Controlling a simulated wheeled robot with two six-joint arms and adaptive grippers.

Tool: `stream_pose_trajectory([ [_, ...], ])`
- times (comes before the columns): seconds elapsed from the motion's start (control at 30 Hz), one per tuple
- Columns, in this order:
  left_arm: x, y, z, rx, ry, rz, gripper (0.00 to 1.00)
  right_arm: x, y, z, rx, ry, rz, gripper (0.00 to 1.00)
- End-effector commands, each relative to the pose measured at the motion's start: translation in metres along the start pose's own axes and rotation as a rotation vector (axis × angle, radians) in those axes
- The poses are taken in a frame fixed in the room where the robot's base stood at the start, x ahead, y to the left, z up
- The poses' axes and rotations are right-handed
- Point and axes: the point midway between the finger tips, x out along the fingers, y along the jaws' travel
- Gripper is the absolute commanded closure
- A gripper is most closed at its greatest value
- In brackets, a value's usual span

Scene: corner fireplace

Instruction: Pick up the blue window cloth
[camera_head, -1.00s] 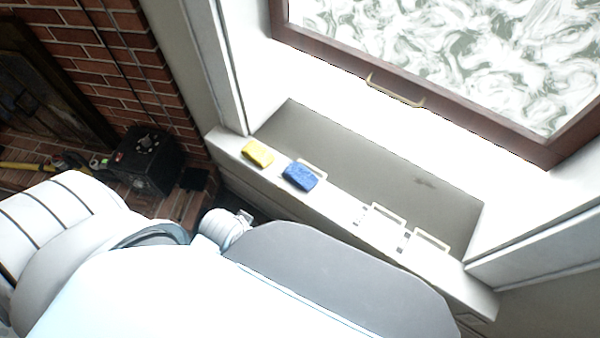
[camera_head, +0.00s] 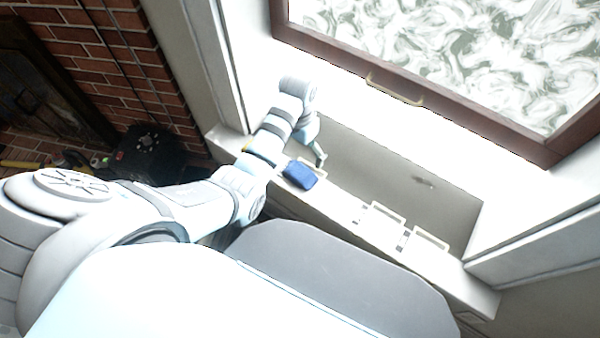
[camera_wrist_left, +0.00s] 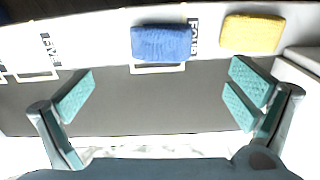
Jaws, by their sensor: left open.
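The blue window cloth (camera_head: 299,174) lies folded on the ledge below the window, over one of the white outlined labels. It also shows in the left wrist view (camera_wrist_left: 161,43), at the top middle. My left gripper (camera_head: 320,160) is above the ledge, just beside the cloth on its window side. In the left wrist view my left gripper (camera_wrist_left: 160,95) is open and empty, its teal pads wide apart, with the cloth beyond them and not between them. My right gripper is not in view.
A yellow cloth (camera_wrist_left: 252,33) lies beside the blue one; my arm mostly hides it in the head view. The window frame (camera_head: 440,115) with a handle (camera_head: 396,90) rises behind the ledge (camera_head: 440,258). A black box (camera_head: 150,150) stands by the brick wall (camera_head: 110,65).

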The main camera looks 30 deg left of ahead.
Motion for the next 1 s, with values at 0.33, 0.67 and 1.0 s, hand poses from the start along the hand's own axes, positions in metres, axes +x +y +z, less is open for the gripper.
stream_pose_trajectory([
  [0.33, 0.075, -0.001, -0.001, -0.001, 0.001, -0.001, 0.00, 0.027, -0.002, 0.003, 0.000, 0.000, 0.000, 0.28],
  [0.67, 0.121, -0.002, -0.007, -0.001, 0.002, -0.002, 0.00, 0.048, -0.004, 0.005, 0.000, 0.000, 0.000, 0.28],
  [1.0, 0.119, -0.002, -0.007, -0.001, 0.002, -0.002, 0.30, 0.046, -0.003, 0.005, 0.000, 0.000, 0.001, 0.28],
])
